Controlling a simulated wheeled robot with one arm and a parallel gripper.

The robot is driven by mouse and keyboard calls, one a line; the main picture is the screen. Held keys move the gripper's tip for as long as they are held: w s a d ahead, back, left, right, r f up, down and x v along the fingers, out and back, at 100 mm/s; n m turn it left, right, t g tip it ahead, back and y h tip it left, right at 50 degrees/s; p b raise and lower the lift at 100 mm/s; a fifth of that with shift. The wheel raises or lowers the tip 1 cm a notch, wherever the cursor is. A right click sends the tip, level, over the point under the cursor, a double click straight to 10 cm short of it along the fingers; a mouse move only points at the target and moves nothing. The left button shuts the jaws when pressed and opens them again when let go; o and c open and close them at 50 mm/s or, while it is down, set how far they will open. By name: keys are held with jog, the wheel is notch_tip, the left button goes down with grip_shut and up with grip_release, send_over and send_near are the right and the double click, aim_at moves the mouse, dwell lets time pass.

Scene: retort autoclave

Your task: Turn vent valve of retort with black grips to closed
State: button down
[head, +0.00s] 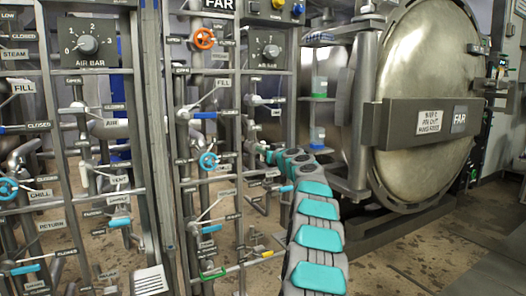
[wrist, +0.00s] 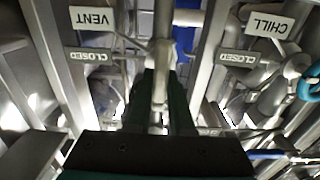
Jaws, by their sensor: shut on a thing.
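In the wrist view the two dark green fingers of my gripper (wrist: 160,92) stand on either side of a pale grey rod (wrist: 160,55). The gripper is shut on it, and it appears to be the vent valve lever. A white VENT sign (wrist: 92,18) and a grey CLOSED plate (wrist: 92,55) show to the left of the fingers, with turned lettering. In the head view my teal-padded arm reaches to the right pipe panel, by the far retort (head: 425,90). My fingertips and the lever's exact angle cannot be made out there.
A CHILL sign (wrist: 270,23), another CLOSED plate (wrist: 240,57) and a blue handwheel (wrist: 309,88) are right of my gripper. In the head view, posts, pipes and several levers crowd the left. An orange handwheel (head: 203,38) sits high. Floor is open at lower right.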

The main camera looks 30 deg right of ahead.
jog(key=shift+m, duration=0.3)
jog(key=m, duration=0.3)
jog(key=shift+f, duration=0.1)
jog(key=m, duration=0.1)
jog(key=m+p, duration=0.1)
jog(key=m, duration=0.3)
jog(key=shift+d+p, duration=0.25)
jog(key=shift+p, duration=0.05)
jog(key=m+p, duration=0.1)
jog(key=m, duration=0.3)
jog(key=shift+d+f+m+p, duration=0.1)
jog(key=shift+m+p, duration=0.25)
jog(key=shift+m, duration=0.05)
jog(key=m+p, duration=0.1)
jog(key=m, duration=0.3)
jog(key=shift+f+p, duration=0.3)
jog(key=shift+p, duration=0.05)
jog(key=shift+m, duration=0.3)
jog(key=shift+d, duration=0.1)
jog(key=c, duration=0.8)
grip_release()
jog(key=shift+s+r, duration=0.1)
jog(key=shift+s, duration=0.05)
